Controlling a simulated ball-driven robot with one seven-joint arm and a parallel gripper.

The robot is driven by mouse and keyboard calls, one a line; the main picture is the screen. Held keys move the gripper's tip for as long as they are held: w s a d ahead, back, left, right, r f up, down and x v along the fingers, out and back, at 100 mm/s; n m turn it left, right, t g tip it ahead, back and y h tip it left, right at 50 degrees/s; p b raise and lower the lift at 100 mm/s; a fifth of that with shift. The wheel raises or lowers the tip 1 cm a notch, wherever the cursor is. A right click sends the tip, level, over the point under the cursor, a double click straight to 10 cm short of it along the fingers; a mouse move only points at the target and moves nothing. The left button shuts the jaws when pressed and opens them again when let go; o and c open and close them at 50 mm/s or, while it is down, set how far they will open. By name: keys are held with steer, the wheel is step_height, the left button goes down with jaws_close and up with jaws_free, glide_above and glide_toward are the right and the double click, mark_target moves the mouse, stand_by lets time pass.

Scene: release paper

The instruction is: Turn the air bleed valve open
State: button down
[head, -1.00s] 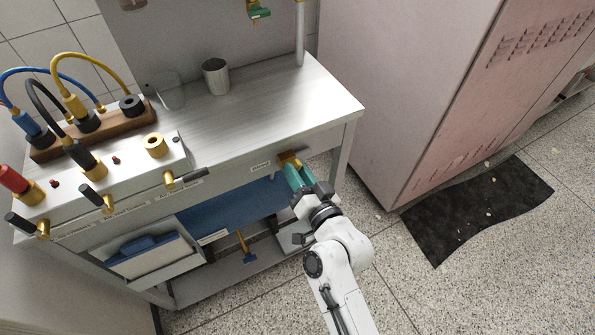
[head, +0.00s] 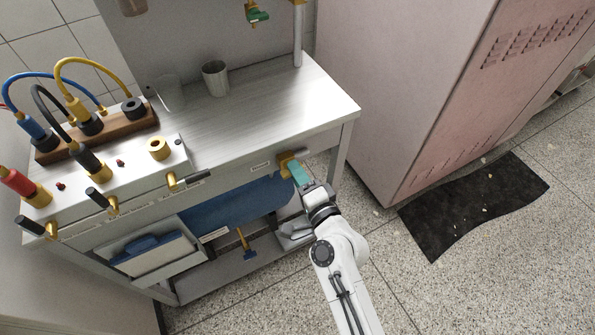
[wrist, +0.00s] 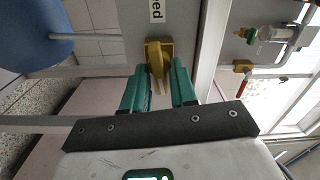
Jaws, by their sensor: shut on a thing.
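The air bleed valve (head: 288,160) is a small brass-yellow fitting at the right end of the bench's front panel. In the wrist view the valve (wrist: 158,55) sticks out from the panel, beside a label (wrist: 156,10) whose visible letters read "ed". My gripper (head: 298,174) reaches it from the front, with teal fingers at the valve. In the wrist view my gripper (wrist: 158,88) has one finger on each side of the valve's narrow yellow handle and is shut on it. The fingers hide part of the handle in the head view.
Other yellow valves with black handles (head: 188,181) line the panel to the left. A metal cup (head: 215,78) stands on the benchtop. A pink cabinet (head: 410,90) stands to the right, with a black mat (head: 470,205) on the floor. An open shelf (head: 225,272) lies below.

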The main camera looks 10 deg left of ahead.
steer(key=shift+f+m, duration=0.15)
steer(key=shift+m, duration=0.75)
